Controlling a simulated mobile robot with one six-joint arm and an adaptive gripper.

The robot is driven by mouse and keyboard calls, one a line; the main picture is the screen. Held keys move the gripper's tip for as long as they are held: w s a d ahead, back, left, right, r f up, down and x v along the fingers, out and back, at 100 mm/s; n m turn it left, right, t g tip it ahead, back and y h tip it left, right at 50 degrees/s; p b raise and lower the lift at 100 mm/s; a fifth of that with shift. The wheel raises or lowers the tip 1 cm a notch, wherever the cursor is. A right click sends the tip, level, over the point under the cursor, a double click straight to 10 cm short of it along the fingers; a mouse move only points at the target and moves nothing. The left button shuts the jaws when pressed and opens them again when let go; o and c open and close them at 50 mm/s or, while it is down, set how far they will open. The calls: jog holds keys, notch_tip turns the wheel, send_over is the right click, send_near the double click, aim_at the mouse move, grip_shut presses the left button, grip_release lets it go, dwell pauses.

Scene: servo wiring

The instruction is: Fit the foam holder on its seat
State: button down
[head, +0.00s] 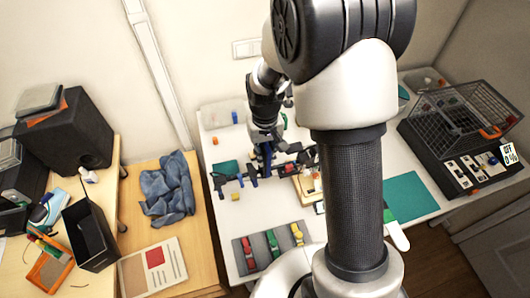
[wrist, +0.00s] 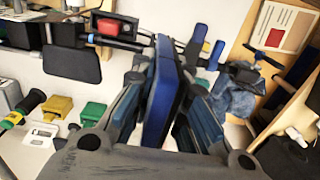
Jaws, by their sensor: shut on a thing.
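My gripper (head: 264,152) is shut over the white table. In the wrist view its blue-padded fingers (wrist: 166,100) stand on both sides of an upright dark-blue slab, which looks like the foam holder (wrist: 163,75), and grip it. Just past the slab is a black frame (wrist: 140,38) with blue ends and a red block (wrist: 106,27). The frame also shows below my gripper in the head view (head: 247,178). I cannot pick out the seat for certain; the fingers and slab hide part of the frame. I cannot tell whether the slab touches the frame.
A grey tray (head: 238,262) with red, green and yellow pieces lies at the table's front. A green mat (head: 405,195) and a black wire cage (head: 460,115) are to the right. A blue cloth (head: 167,188) lies on the wooden table at left. White table surface is free before the frame.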

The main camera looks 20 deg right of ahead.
jog(key=shift+f, duration=0.2)
jog(key=c, duration=1.5)
grip_release()
notch_tip(320, 180, up, 12)
jog(key=shift+r, duration=0.1)
jog(key=shift+s, duration=0.1)
